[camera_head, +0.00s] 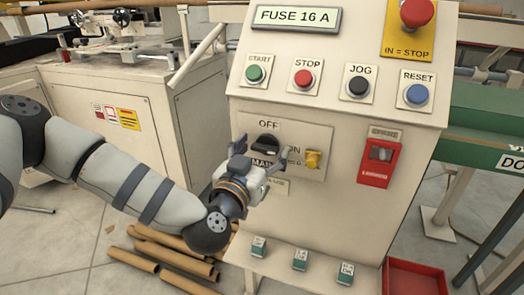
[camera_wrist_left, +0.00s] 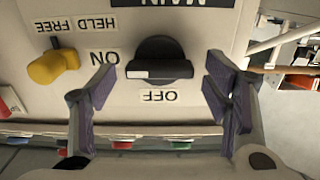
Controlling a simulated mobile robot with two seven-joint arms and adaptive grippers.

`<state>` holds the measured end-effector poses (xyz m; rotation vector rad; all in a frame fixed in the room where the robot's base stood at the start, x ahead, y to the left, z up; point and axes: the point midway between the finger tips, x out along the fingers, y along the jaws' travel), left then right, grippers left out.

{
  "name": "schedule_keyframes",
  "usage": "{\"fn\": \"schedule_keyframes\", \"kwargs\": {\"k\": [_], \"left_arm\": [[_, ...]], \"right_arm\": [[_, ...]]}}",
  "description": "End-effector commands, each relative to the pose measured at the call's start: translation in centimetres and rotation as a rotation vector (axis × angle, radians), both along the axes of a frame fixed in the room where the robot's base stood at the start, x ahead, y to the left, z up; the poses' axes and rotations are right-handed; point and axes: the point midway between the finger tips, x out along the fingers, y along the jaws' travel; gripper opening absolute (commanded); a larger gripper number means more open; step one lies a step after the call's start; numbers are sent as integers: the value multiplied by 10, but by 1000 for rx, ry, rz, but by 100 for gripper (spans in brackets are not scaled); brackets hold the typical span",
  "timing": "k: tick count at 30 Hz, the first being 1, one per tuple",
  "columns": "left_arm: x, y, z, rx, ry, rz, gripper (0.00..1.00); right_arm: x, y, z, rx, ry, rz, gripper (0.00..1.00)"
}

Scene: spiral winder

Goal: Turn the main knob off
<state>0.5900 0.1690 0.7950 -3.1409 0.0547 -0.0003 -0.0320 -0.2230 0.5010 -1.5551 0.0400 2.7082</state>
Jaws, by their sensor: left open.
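The main knob (camera_head: 265,143) is a black rotary knob on the front of the cream control cabinet, with OFF above it and ON to its right. In the left wrist view, which is upside down, the knob (camera_wrist_left: 160,60) lies across the picture, its white mark at the end towards ON. My left gripper (camera_head: 263,160) is at the panel in front of the knob. In the wrist view its fingers (camera_wrist_left: 162,88) are open, one on each side of the knob with gaps between. The gripper hides part of the MAIN label in the head view. My right gripper is not in view.
A yellow knob (camera_head: 313,159) sits just right of the main knob. A red lockout box (camera_head: 379,163) is further right. Several push buttons and a red emergency stop (camera_head: 417,12) are above. Small labelled green blocks (camera_head: 300,258) stand on a ledge below. Brown tubes (camera_head: 160,252) lie on the floor.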

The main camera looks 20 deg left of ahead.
Motion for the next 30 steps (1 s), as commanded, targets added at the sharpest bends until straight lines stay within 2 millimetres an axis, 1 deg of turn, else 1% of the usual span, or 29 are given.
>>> {"fn": "schedule_keyframes", "kwargs": {"k": [1, 2, 3, 5, 6, 8, 15, 20, 26, 30], "left_arm": [[0, 0, 0, 0, 0, 0, 70], [0, 0, 0, 0, 0, 0, 65], [0, 0, 0, 0, 0, 0, 56], [0, 0, 0, 0, 0, 0, 43], [0, 0, 0, 0, 0, 0, 34], [0, 0, 0, 0, 0, 0, 22], [0, 0, 0, -9, 0, 0, 22], [0, 0, 1, -58, 1, 0, 22], [0, 1, 3, -194, 4, 0, 22], [0, 1, 2, -323, 8, 0, 22]], "right_arm": [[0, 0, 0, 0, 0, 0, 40], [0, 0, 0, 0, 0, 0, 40], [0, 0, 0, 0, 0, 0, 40], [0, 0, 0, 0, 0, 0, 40], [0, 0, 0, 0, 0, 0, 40], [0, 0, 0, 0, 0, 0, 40], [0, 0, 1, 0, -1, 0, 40], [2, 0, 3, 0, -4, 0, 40], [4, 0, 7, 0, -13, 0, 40], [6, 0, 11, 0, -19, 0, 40]]}}
